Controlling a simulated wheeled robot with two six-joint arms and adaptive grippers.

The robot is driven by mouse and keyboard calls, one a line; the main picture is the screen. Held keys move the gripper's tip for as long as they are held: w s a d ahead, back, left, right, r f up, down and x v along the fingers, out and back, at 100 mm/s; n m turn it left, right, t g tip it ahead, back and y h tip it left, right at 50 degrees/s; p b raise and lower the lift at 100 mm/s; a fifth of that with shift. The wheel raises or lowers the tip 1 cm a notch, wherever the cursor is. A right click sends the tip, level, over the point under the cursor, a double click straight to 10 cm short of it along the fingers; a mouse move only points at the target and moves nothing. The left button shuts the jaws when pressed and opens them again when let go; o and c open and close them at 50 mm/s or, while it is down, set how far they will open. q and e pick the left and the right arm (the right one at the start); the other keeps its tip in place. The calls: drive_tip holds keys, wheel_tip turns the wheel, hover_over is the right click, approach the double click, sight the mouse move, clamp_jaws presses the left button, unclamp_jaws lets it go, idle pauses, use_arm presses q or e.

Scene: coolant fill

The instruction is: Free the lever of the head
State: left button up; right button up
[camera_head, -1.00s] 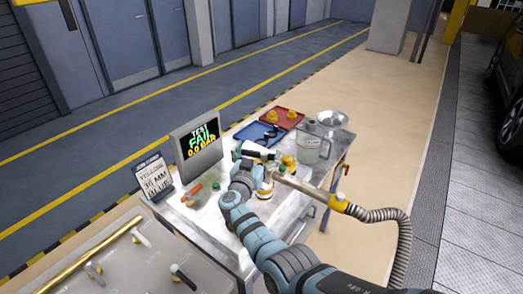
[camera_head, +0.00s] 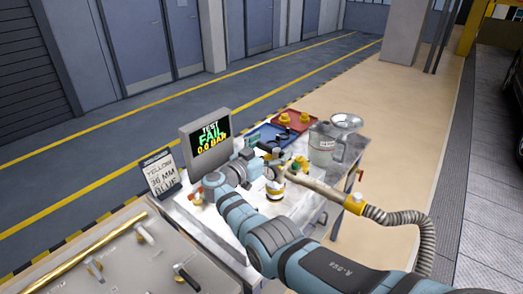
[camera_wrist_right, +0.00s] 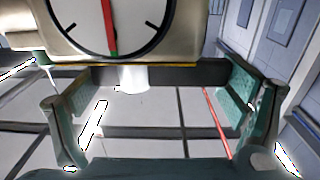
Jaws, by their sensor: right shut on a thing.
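The coolant fill head (camera_head: 281,172) is at the hose end of a pale pipe, above the metal cart. In the right wrist view its round white gauge (camera_wrist_right: 112,22) fills the top, with a red and green needle pointing down. My right gripper (camera_head: 258,163) reaches over the cart to the head. In the right wrist view its two green-padded fingers (camera_wrist_right: 155,92) stand wide apart, with the dark bar-like lever (camera_wrist_right: 185,73) between them below the gauge. The gripper is shut on this lever. Its contact points are partly hidden. My left gripper is out of view.
A screen (camera_head: 205,142) reads TEST FAIL 0.0 BAR. A sign (camera_head: 160,173) stands beside it. A red tray (camera_head: 297,118), a blue tray and a clear jug (camera_head: 324,148) with a funnel (camera_head: 347,120) crowd the cart's back. A ribbed hose (camera_head: 425,225) hangs at right.

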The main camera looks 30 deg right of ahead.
drive_tip(key=shift+f, duration=0.15)
drive_tip(key=o, duration=1.4)
drive_tip(key=shift+o, duration=0.2)
drive_tip(key=shift+a, duration=0.1)
drive_tip(key=shift+a, duration=0.1)
drive_tip(key=v, duration=1.2)
